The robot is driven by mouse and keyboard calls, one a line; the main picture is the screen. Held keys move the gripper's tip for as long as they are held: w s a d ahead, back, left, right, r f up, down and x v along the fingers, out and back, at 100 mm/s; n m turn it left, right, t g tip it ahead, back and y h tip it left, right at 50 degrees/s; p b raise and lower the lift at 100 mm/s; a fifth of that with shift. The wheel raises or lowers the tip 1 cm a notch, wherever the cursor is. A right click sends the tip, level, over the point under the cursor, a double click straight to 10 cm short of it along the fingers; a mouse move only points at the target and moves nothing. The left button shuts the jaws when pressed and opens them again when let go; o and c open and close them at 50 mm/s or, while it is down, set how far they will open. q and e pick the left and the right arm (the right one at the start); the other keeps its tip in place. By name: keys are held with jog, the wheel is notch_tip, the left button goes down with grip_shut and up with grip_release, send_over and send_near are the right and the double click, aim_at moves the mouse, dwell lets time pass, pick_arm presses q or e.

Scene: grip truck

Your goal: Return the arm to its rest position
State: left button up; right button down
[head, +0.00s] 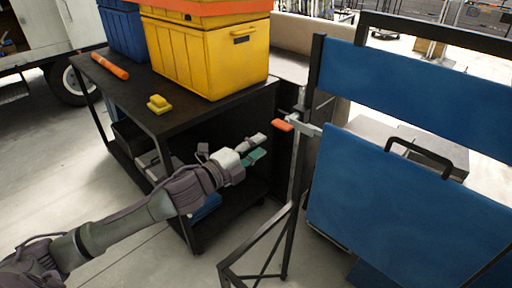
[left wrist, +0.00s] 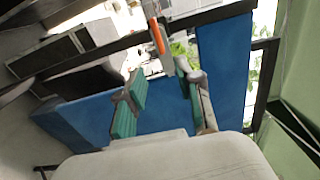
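My left arm comes in from the lower left in the head view. Its gripper (head: 258,149) is in front of the dark cart, a little left of the metal post of the blue panel frame. In the left wrist view the gripper (left wrist: 162,90) has its two green-padded fingers apart, with nothing between them. Behind the fingers is the blue panel (left wrist: 75,122). An orange-tipped clamp (head: 283,125) is on the post just beyond the gripper, apart from it; its orange part also shows in the left wrist view (left wrist: 157,38). My right gripper is not in view.
A dark cart (head: 185,112) holds a yellow crate (head: 212,62), a blue crate (head: 124,32), an orange tube (head: 110,66) and a small yellow block (head: 159,104). Blue panels (head: 400,205) on a black frame stand at the right. Open floor (head: 45,140) lies at the left.

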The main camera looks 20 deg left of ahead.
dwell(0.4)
pick_arm(q)
jog(key=s+d+f+n+g+y, duration=0.2)
jog(key=s+f+n+g+y, duration=0.4)
jog(key=s+f+n, duration=0.85)
jog(key=s+d+f+n+g, duration=0.1)
jog(key=s+f+n+g, duration=0.3)
jog(key=s, duration=0.5)
jog(key=s+d+f+n+g, duration=0.1)
jog(key=s+f+n+g, duration=0.1)
jog(key=s+f+g, duration=0.45)
notch_tip(320, 180, down, 24)
jog(key=s+t+b, duration=0.1)
jog(key=s+t, duration=0.1)
jog(key=s+a+f+g+b, duration=0.1)
jog(key=s+a+f, duration=0.2)
jog(key=s+f, duration=1.4)
notch_tip(320, 180, down, 2)
jog(key=shift+a+f+m, duration=0.1)
jog(key=shift+a+m, duration=0.1)
jog(key=shift+m, duration=0.15)
jog(key=shift+g, duration=0.25)
